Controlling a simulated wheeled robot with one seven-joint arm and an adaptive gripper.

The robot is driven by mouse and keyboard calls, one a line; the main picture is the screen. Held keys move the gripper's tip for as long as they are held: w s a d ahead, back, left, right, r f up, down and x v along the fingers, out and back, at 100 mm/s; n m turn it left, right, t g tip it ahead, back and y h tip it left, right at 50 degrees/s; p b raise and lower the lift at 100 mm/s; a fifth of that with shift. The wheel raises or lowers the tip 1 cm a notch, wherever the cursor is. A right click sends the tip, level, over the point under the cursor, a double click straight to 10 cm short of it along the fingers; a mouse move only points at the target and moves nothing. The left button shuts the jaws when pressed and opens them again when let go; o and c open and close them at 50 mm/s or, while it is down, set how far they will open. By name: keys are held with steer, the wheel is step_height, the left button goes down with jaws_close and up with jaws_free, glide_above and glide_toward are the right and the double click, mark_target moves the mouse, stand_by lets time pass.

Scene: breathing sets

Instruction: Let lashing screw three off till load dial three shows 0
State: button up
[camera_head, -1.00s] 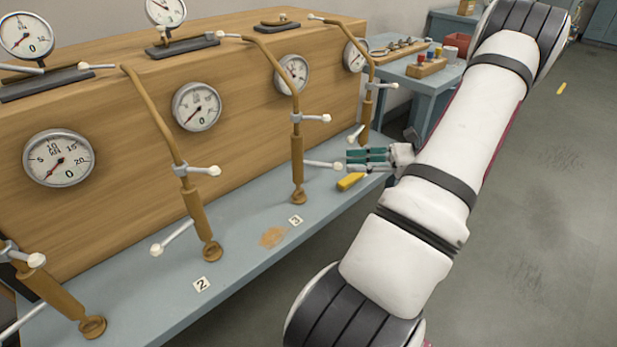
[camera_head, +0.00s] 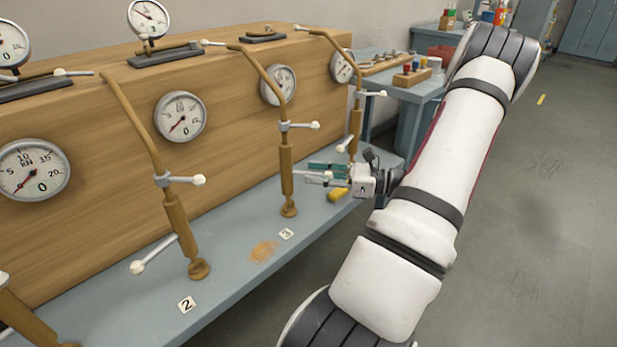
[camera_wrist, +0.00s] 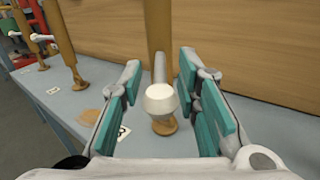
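Lashing screw three (camera_head: 287,180) is a brass upright by the "3" label (camera_head: 286,233), with a bent rod above. Its low handle points out towards me and ends in a white ball (camera_wrist: 161,100). My gripper (camera_head: 327,172) is open, its teal fingers on either side of this ball; in the wrist view the gripper (camera_wrist: 163,105) shows gaps on both sides of the ball, so it is not clamped. Load dial three (camera_head: 278,85) is on the wooden face behind the screw; its needle is too small to read surely.
Screw two (camera_head: 180,235) stands to the left with its own handles, another screw (camera_head: 355,130) beyond to the right. A side table (camera_head: 415,92) holds small items. Open floor lies to the right.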

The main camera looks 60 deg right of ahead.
steer(key=shift+x, duration=1.1)
jaws_close()
